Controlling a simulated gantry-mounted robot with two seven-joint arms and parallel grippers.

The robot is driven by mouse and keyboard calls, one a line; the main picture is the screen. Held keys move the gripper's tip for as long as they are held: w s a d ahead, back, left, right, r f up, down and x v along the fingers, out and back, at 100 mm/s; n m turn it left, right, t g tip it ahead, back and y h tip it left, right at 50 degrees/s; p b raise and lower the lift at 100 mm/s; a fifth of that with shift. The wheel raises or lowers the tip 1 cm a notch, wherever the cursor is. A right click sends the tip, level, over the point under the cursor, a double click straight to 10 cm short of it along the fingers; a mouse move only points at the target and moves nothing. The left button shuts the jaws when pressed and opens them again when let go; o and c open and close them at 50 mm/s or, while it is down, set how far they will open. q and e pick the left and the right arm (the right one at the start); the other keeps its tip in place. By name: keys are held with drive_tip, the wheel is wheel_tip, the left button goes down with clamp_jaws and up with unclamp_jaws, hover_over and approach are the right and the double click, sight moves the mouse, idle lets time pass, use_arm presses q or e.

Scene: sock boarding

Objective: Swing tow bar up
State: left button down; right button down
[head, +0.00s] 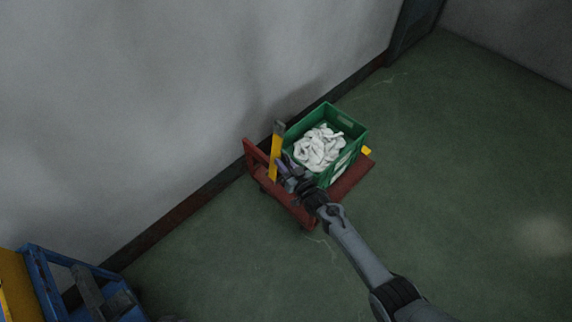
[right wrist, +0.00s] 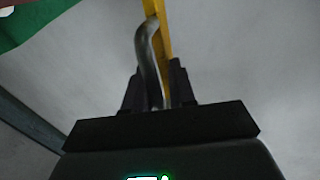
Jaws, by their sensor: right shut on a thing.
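The yellow tow bar (head: 274,158) stands nearly upright at the left end of a dark red cart (head: 350,180). Its upper end is grey. My right gripper (head: 284,172) is at the bar, beside the crate. In the right wrist view the fingers (right wrist: 158,92) are shut around a grey curved piece (right wrist: 147,58), with the yellow bar (right wrist: 164,40) running up directly behind it. The bar's lower end is hidden by the gripper and cart. My left gripper is not in view.
A green crate (head: 342,166) full of white socks (head: 318,147) sits on the cart. A grey wall (head: 180,90) stands close behind the cart. A blue frame (head: 42,284) with a yellow panel is at the lower left. Green floor (head: 470,160) is free to the right.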

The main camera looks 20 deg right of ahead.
drive_tip(key=shift+d+f, duration=0.15)
drive_tip(key=shift+d, duration=0.2)
drive_tip(key=c, duration=1.2)
unclamp_jaws()
drive_tip(key=shift+o, duration=0.2)
drive_tip(key=shift+w+d, duration=0.1)
drive_tip(key=shift+w, duration=0.05)
drive_tip(key=shift+s+r+p, duration=0.2)
drive_tip(key=shift+s+p, duration=0.15)
drive_tip(key=p+v, duration=0.4)
drive_tip(key=v, duration=0.6)
drive_tip(key=shift+p, duration=0.4)
